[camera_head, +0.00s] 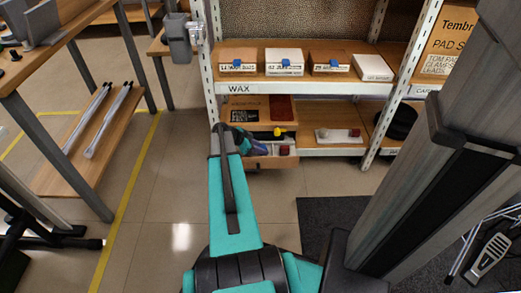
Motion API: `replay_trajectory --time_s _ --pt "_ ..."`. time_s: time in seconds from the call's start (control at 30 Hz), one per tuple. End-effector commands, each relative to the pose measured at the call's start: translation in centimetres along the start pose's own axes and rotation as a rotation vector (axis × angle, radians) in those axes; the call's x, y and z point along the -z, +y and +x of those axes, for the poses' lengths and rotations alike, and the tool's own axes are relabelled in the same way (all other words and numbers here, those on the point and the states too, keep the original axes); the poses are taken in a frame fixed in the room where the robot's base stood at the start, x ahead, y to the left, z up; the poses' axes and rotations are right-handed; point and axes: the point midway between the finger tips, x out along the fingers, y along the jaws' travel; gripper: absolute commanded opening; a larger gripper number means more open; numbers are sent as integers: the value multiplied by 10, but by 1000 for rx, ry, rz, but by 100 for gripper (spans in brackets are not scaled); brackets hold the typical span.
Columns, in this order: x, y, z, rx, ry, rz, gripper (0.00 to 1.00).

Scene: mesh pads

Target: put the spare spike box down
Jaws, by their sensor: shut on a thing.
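My teal arm reaches forward to the lower part of the shelf. My gripper (268,141) is small and partly hidden behind my wrist, in front of the lower shelf bay. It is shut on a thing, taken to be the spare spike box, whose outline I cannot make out. A small yellow piece (279,131) shows at the gripper's end. A wooden tray or drawer (274,162) lies just below and behind the gripper, with a dark red item (284,150) at its right. I cannot tell whether the held thing touches it.
Three labelled boxes (285,61) with blue pieces and a plain white box (373,67) stand on the upper shelf (270,82). A white box (338,135) and a dark round thing (401,121) stand lower right. A workbench (55,45) is left; a pedal (489,257) lies right.

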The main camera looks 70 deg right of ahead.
Motion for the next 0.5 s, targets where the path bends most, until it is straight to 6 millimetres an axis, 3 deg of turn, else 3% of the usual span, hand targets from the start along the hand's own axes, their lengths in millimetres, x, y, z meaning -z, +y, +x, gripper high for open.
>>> replay_trajectory --time_s 0.4,0.43,0.5 --pt "-3 0 2 1 0 -1 2" --pt "-3 0 2 1 0 -1 29" --pt "-3 0 1 1 0 -1 41"
